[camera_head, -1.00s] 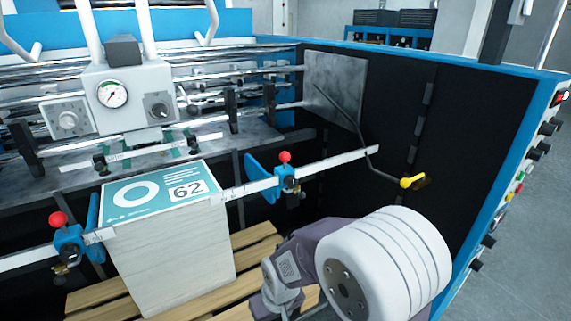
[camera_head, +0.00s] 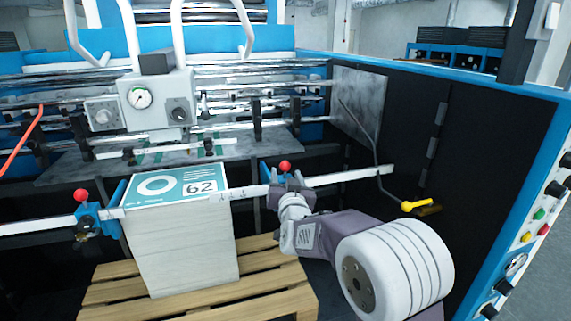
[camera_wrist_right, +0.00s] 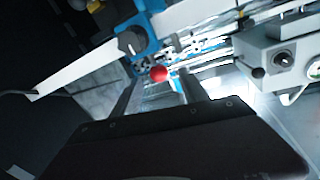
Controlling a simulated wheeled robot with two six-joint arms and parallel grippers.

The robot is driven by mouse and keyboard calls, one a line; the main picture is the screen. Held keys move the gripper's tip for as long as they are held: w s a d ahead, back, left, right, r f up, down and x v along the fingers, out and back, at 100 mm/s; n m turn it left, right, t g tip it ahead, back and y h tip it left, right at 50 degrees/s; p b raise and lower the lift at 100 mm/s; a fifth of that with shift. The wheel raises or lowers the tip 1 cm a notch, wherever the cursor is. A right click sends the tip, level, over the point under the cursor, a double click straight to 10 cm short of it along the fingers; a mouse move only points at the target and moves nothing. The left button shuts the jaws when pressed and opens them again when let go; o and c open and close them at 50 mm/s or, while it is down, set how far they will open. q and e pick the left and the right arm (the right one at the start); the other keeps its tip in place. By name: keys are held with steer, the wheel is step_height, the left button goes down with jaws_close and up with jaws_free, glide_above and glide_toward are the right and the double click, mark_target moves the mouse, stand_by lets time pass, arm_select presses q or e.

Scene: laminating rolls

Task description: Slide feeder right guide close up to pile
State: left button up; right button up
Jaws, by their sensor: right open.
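The pile (camera_head: 180,240) of sheets, with a teal-and-white top marked 62, stands upright on a pallet. The right guide (camera_head: 265,172) sits on the ruled rail to the right of the pile, with a gap between them. Its red knob (camera_head: 285,166) shows above my right gripper (camera_head: 285,186), and the gripper hides most of its block. In the right wrist view the guide's blue block (camera_wrist_right: 140,35) and red knob (camera_wrist_right: 159,74) are ahead of the open fingers. Contact cannot be told. The left guide (camera_head: 88,218) is at the pile's left side. My left gripper is not in view.
The ruled rail (camera_head: 350,177) runs across in front of the pile. A yellow-ended lever (camera_head: 418,205) hangs at the right by the dark side wall (camera_head: 480,160). The wooden pallet (camera_head: 265,280) lies below. A gauge box (camera_head: 155,101) is behind the pile.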

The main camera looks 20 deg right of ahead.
mark_target(284, 163)
steer(key=shift+w+d+r, duration=0.1)
steer(key=shift+w, duration=0.3)
steer(key=w+p, duration=0.1)
steer(key=w, duration=0.1)
steer(key=w+d, duration=0.1)
steer(key=w, duration=0.2)
steer(key=w+p, duration=0.1)
steer(key=w, duration=0.1)
steer(key=shift+w+d+p, duration=0.25)
steer(key=shift+w+p, duration=0.05)
steer(key=shift+w, duration=0.1)
jaws_close()
stand_by(0.6)
